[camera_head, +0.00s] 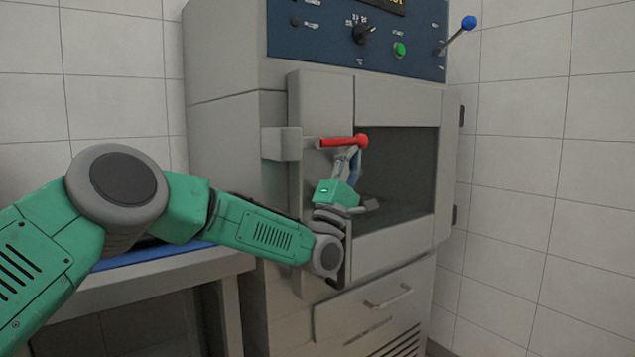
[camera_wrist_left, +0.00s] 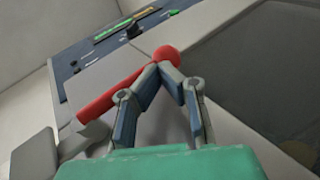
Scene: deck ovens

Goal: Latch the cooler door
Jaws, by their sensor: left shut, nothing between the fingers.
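The cooler door (camera_head: 395,104) is a grey panel with a dark window (camera_head: 400,165) on the front of the cabinet. Its latch handle (camera_head: 338,142) is a red bar with a round red knob, lying nearly level beside a grey latch block (camera_head: 281,144). My left gripper (camera_head: 354,150) is shut and empty, its fingertips right at the knob end of the handle. In the left wrist view the shut fingertips (camera_wrist_left: 160,66) lie just below the red knob (camera_wrist_left: 166,55); I cannot tell whether they touch. My right gripper is not in view.
A dark blue control panel (camera_head: 320,40) with dials and a green button is above the door. A lever with a blue knob (camera_head: 469,22) sticks out at its right. A drawer with a bar handle (camera_head: 388,297) is below. A steel table (camera_head: 190,270) stands at the left.

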